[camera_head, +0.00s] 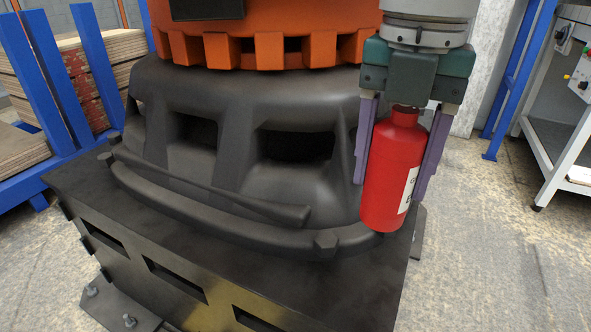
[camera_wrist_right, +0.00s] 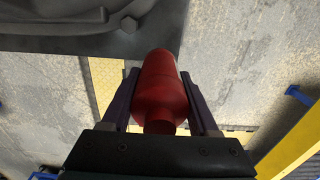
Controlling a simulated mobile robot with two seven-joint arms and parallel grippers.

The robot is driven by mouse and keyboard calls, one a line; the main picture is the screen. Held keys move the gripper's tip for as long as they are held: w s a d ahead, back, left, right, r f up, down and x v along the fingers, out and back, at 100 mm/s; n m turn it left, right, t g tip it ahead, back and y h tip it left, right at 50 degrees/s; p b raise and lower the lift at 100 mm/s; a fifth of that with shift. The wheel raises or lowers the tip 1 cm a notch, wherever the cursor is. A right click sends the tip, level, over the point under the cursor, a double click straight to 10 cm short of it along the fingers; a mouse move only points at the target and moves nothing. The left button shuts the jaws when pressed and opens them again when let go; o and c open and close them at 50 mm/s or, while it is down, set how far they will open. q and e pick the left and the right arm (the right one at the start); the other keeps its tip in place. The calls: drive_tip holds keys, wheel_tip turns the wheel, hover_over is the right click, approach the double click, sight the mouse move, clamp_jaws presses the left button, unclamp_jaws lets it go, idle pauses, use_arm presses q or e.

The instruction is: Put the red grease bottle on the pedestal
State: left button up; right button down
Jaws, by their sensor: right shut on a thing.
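The red grease bottle (camera_head: 393,177) is upright between the purple fingers of my right gripper (camera_head: 403,150), with a white label on its right side. My right gripper is shut on it from above. In the right wrist view the bottle (camera_wrist_right: 161,88) lies between the two fingers of the gripper (camera_wrist_right: 161,97). The dark pedestal (camera_head: 110,205) fills the lower middle of the head view. The bottle's base overlaps the pedestal's right edge in the picture; I cannot tell whether it touches. My left gripper is not in view.
A black robot base (camera_head: 245,150) with an orange part (camera_head: 270,45) above it stands on the pedestal, beside the bottle. Blue racks with boards (camera_head: 20,150) stand at the left. A grey cart (camera_head: 565,110) stands at the right. The floor (camera_head: 500,270) right of the pedestal is clear.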

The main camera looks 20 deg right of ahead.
wheel_tip(320, 180, down, 17)
drive_tip(key=b, duration=0.7)
drive_tip(key=shift+r, duration=0.15)
drive_tip(key=shift+c, duration=0.7)
unclamp_jaws()
